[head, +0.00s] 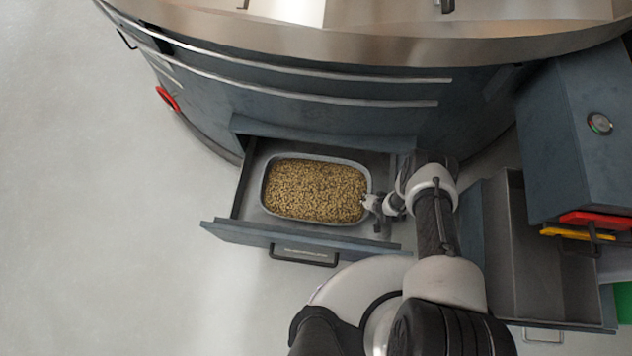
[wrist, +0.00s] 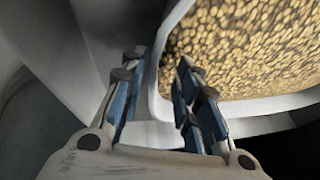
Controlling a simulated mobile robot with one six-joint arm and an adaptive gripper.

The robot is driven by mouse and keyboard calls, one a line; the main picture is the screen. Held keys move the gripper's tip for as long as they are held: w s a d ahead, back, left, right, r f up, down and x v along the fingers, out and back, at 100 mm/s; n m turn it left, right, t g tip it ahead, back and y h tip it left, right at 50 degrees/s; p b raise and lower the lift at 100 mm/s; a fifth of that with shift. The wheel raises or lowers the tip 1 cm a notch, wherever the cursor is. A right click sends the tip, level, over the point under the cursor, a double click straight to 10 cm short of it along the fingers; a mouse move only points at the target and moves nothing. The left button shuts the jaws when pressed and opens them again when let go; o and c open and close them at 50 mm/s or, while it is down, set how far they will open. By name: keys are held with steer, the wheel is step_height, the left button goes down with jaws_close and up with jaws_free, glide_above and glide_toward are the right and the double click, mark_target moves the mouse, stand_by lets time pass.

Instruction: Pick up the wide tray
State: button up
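The wide tray (head: 264,197) is a grey, rounded rectangular pan full of tan pellets. It sits inside the pulled-out drawer (head: 240,232). My gripper (head: 370,204) is at the tray's right end. In the wrist view, the tray's pale rim (wrist: 154,98) passes between the fingers of my gripper (wrist: 158,78). One finger is outside the wall and the other is on the pellet side. The fingers are apart, with a visible gap between the outer finger and the rim. The far ends of the fingers are partly hidden in the head view.
The drawer's front panel with a black handle (head: 304,257) stands in front of the tray. The round machine body (head: 300,105) rises behind it. At right are an open, empty bin (head: 535,255) and a dark cabinet (head: 575,140) with red and yellow levers. The floor at left is clear.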

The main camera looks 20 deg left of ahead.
steer(key=shift+x, duration=0.9)
steer(key=shift+c, duration=0.3)
jaws_close()
